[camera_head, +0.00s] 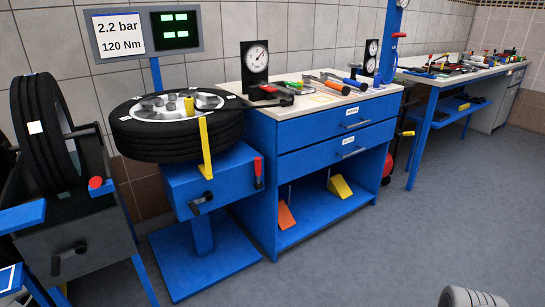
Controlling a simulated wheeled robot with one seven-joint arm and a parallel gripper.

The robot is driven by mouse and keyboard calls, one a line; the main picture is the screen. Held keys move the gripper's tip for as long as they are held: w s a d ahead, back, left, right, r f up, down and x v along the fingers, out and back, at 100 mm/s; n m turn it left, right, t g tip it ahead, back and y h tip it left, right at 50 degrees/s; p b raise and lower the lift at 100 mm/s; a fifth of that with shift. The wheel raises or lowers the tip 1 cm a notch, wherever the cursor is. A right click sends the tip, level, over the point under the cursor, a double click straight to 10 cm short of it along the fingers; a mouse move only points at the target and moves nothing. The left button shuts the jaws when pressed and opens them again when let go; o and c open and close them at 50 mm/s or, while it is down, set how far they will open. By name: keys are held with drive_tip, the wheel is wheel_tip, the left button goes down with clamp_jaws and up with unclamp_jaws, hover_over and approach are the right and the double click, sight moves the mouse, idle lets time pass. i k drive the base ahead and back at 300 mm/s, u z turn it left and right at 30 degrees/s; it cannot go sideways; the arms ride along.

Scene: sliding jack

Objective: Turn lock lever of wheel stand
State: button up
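The wheel stand (208,183) is a blue box on a column and a flat base, left of the middle. A black tyre (180,140) with a silver rim lies flat on top of it. A lever with a red grip (258,172) points upright on the stand's right side. A black crank-like handle (201,204) is on its front face. A yellow bar (205,148) stands upright against the tyre's front. I cannot tell for sure which of these is the lock lever. My gripper is not in view.
A blue workbench (330,200) with drawers and tools stands right of the stand. At the left, a second tyre (45,135) stands upright at a grey unit (80,235) with a red knob (96,183). The grey floor (370,260) in front is mostly clear.

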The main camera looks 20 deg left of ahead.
sight(258, 185)
drive_tip(key=u, duration=0.25)
drive_tip(key=i, duration=0.9)
drive_tip(key=u, duration=1.35)
drive_tip(key=i, duration=0.75)
drive_tip(key=u, duration=0.8)
